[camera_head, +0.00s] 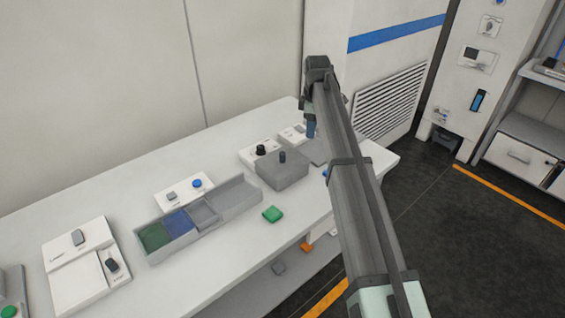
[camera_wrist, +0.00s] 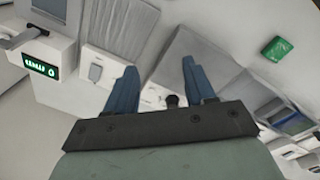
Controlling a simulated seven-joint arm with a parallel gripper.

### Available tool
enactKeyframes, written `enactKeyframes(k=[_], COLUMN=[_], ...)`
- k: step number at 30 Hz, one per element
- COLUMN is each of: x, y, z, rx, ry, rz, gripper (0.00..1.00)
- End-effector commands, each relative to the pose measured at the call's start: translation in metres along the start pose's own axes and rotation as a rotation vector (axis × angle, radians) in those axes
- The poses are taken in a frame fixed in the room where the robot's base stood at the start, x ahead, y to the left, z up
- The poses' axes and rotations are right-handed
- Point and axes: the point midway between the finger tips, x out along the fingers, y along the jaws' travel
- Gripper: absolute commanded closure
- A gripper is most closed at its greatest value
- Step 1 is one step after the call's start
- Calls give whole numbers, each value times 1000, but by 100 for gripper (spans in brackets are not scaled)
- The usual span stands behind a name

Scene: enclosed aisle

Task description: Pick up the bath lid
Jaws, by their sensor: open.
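A grey box (camera_head: 283,172) with a dark upright knob (camera_head: 282,156) on top stands near the far end of the white counter; its top looks like the bath lid. In the wrist view a grey surface (camera_wrist: 192,50) that looks like this box lies beyond and between my fingers. My gripper (camera_head: 310,130) hangs above the counter to the right of the box in the head view. Its blue fingers (camera_wrist: 160,78) are apart with nothing held. A dark knob (camera_wrist: 172,102) shows near the right finger; I cannot tell whether it is the lid's knob.
A grey tray (camera_head: 235,198) with green and blue compartments lies left of the box. A green block (camera_head: 272,214) sits near the front edge. White devices (camera_head: 184,190) line the counter back. A device with a green display (camera_wrist: 40,68) is left in the wrist view.

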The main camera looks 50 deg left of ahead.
Motion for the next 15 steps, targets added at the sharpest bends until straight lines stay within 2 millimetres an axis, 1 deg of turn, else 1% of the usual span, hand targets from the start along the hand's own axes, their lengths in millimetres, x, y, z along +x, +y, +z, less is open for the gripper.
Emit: enactKeyframes(k=[1, 3, 6, 9, 11, 15], x=[-11, -21, -32, -39, -40, -33], y=[-8, -19, -32, -39, -42, -44], z=[-25, -48, -72, -85, -89, -90], rx=[-30, -59, -91, -108, -114, -116], ry=[-2, -5, -10, -13, -14, -15], rz=[-15, -36, -59, -72, -76, -79], gripper=[46, 46, 46, 46, 46, 46])
